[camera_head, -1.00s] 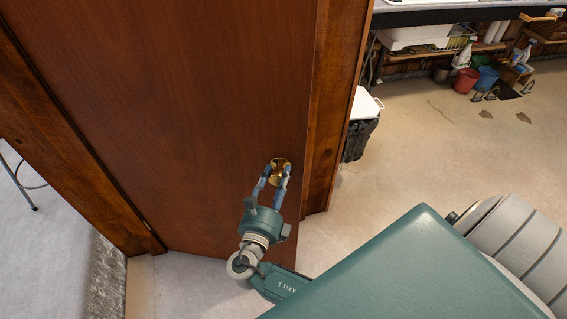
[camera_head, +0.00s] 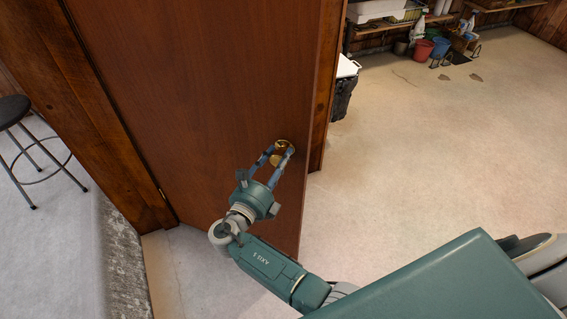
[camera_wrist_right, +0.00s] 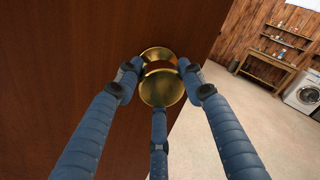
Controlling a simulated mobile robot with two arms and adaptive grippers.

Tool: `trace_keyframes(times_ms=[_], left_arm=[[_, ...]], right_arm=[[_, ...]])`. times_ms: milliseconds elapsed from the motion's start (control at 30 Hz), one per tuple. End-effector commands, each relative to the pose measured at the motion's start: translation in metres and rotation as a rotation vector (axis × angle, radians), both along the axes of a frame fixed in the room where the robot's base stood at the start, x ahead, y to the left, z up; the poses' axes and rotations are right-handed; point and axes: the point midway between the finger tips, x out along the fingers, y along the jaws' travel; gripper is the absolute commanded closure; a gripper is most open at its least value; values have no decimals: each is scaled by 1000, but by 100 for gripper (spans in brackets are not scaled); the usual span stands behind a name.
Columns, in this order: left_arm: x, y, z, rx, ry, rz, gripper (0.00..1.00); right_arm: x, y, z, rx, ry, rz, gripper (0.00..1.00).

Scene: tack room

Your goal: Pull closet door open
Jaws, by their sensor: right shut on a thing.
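The closet door (camera_head: 215,90) is a reddish-brown wooden panel in the head view, standing partly open from its wooden frame (camera_head: 95,110). Its round brass knob (camera_head: 283,147) is near the door's right edge. My right gripper (camera_head: 282,154) is shut on the knob, with its arm coming in from below. In the right wrist view the blue fingers close around the brass knob (camera_wrist_right: 160,88), two above and one below. The far side of the knob plate is partly hidden by the knob. My left gripper is not in view.
A black stool (camera_head: 14,112) stands on the grey floor at the left. A dark bin with a white lid (camera_head: 345,85) is right of the door. Buckets (camera_head: 422,49) sit at the back. The beige floor (camera_head: 450,150) at the right is clear. A washing machine (camera_wrist_right: 303,90) shows in the wrist view.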

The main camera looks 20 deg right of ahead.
Motion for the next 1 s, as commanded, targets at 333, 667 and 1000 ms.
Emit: trace_keyframes(times_ms=[333,667,1000], left_arm=[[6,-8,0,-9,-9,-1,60],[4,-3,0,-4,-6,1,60],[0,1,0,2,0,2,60]], right_arm=[[1,0,2,1,-6,-4,100],[1,0,1,1,-4,-2,41],[1,0,24,3,-9,-2,41]])
